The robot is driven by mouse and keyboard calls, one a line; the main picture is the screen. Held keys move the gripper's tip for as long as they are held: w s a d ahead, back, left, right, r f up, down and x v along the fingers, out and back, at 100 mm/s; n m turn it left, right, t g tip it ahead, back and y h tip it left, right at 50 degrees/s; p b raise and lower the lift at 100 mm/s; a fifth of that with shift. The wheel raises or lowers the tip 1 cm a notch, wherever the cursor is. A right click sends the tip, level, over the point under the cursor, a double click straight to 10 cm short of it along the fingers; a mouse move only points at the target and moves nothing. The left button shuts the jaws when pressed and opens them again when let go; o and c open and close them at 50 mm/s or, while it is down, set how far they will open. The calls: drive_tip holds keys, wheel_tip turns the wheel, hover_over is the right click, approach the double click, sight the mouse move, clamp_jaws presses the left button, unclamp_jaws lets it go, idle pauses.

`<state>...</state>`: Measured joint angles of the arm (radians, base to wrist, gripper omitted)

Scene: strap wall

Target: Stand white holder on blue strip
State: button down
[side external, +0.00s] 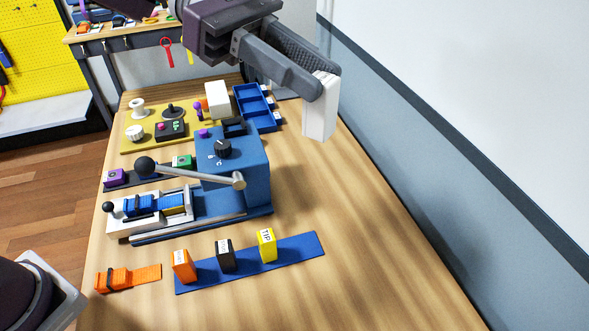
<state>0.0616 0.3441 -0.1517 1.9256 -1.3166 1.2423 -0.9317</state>
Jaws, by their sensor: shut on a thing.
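My gripper (318,84) is at the upper middle of the side external view, with its fingers shut on a white block-shaped holder (319,112). The holder hangs upright from the fingertips, apparently above the table; its top part is partly hidden by a finger. The blue strip (303,250) lies flat on the table at the front. An orange block (183,267), a black block (226,256) and a yellow block (267,245) stand along it, with lettering on their tops. The strip's right end is bare. The held holder is well behind the strip and apart from it.
A blue machine (248,172) with a long lever (195,172) stands between gripper and strip. Behind it are a blue compartment tray (257,108) and a yellow board (145,143) with knobs. An orange strap (128,279) lies front left. The table's right side is clear.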

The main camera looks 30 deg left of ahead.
drive_tip(key=s+d+r+m+g+y, duration=0.15)
drive_tip(key=s+d+m+g, duration=0.25)
drive_tip(key=s, duration=0.6)
drive_tip(key=s+d+m+g+y, duration=0.3)
drive_tip(key=s+d+m+g, duration=0.15)
drive_tip(key=s, duration=0.45)
drive_tip(key=shift+n, duration=0.35)
drive_tip(key=f, duration=3.3)
drive_tip(key=shift+a+f, duration=0.2)
drive_tip(key=shift+a, duration=0.1)
drive_tip(key=shift+f, duration=0.15)
drive_tip(key=c, duration=1.1)
unclamp_jaws()
